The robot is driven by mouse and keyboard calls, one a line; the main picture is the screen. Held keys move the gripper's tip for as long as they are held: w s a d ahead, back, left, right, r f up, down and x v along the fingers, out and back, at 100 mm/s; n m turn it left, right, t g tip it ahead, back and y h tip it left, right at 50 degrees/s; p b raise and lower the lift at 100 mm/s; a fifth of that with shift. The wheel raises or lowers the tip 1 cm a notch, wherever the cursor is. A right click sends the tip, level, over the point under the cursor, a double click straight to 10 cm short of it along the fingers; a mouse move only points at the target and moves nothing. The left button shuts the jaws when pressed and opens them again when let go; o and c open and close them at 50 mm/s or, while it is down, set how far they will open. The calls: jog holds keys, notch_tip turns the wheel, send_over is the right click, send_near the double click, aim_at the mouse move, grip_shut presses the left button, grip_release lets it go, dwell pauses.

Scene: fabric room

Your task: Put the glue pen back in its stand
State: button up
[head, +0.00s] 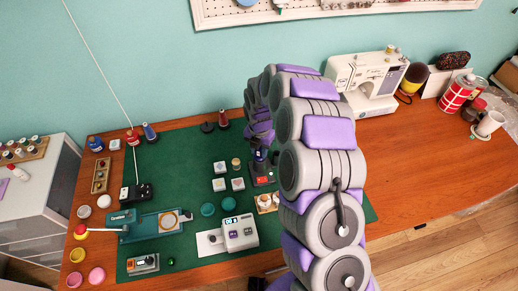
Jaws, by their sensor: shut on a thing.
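My arm arches up from the bottom right and its end comes down over the green mat (185,160). My gripper (260,148) is small in the head view and partly hidden by my own arm links. It is shut on the glue pen (260,156), a small dark blue body pointing down. Right below it is a dark stand (263,180) with a red panel on its front. The pen's lower end is close to the stand's top. I cannot tell if they touch or if the pen is inside.
Left of the stand are several small white blocks (220,184). In front are a wooden block (267,203) and a white device (240,232). A teal machine (143,225) stands at left. A sewing machine (368,82) is at back right. Bare table (420,165) lies right of my arm.

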jog(key=o, duration=1.1)
jog(key=shift+d, duration=0.15)
jog(key=shift+c, duration=0.2)
notch_tip(320, 180, up, 17)
jog(key=p, duration=0.3)
jog(key=s+d+r+m, duration=0.4)
jog(key=s+r+m, duration=0.2)
jog(key=s, duration=0.1)
jog(key=s+d+r+m, duration=0.1)
jog(key=s+d+m, duration=0.3)
jog(key=s+m, duration=0.4)
jog(key=s+d+r+m+g, duration=0.1)
jog(key=s+d+m, duration=0.3)
jog(key=s+m, duration=0.5)
jog(key=s+d+r+m, duration=0.2)
jog(key=s+d+m, duration=0.2)
jog(key=s+m, duration=0.4)
jog(key=s, duration=0.7)
jog(key=shift+s+d+r+g, duration=0.15)
jog(key=shift+s+r+g, duration=0.05)
jog(key=shift+s+g, duration=0.2)
